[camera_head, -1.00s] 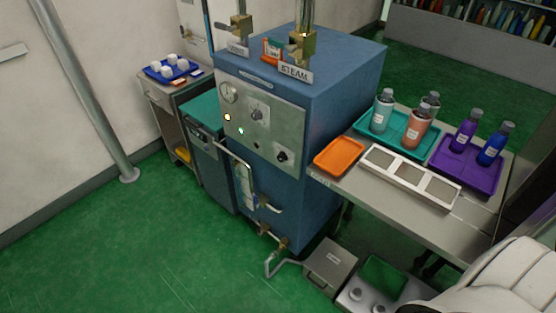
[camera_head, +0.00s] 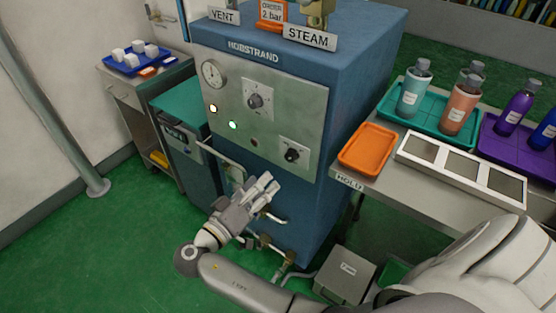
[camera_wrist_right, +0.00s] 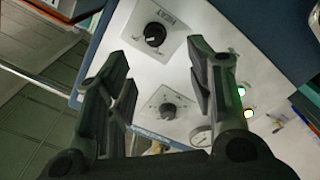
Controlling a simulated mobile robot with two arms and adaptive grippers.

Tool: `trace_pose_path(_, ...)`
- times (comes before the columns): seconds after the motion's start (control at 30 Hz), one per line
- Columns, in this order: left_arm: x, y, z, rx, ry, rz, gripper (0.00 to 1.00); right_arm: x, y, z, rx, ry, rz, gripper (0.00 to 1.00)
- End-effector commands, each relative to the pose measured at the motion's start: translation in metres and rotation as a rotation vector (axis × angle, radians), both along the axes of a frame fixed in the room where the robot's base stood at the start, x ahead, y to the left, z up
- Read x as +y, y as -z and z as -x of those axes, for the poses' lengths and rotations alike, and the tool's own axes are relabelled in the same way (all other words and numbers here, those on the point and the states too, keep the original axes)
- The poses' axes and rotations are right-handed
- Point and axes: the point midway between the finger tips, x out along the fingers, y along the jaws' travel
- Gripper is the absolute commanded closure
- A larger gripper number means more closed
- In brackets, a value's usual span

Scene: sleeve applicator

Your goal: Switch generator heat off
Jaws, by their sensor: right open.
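The blue steam generator (camera_head: 345,95) stands in the middle of the head view, with a grey control panel on its front. A black heat knob (camera_head: 291,155) sits on a white plate at the panel's lower right. In the right wrist view the heat knob (camera_wrist_right: 155,34) is upside down, and its plate reads HEAT. A second knob (camera_head: 256,99) is higher on the panel. My right gripper (camera_head: 264,184) is open and empty, below and left of the heat knob and apart from it. Its fingers (camera_wrist_right: 160,85) frame the panel in the wrist view. My left gripper is not in view.
The panel has a gauge (camera_head: 211,73), a lit white lamp (camera_head: 213,108) and a lit green lamp (camera_head: 233,125). Pipes and valves (camera_head: 266,241) are low on the generator front. A steel table (camera_head: 420,190) with trays and bottles stands right. Green floor is clear at left.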

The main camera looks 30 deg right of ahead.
Motion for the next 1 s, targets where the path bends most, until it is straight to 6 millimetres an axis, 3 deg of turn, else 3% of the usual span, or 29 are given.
trace_pose_path(0.17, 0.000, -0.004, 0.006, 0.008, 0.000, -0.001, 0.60, -0.014, -0.007, -0.004, -0.018, 0.013, 0.006, 0.51)
trace_pose_path(0.6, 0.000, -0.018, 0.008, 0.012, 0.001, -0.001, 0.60, -0.086, -0.006, -0.034, -0.013, 0.009, 0.006, 0.51)
trace_pose_path(1.0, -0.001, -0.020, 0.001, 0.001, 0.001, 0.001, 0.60, -0.100, -0.004, -0.040, -0.012, 0.009, 0.003, 0.51)
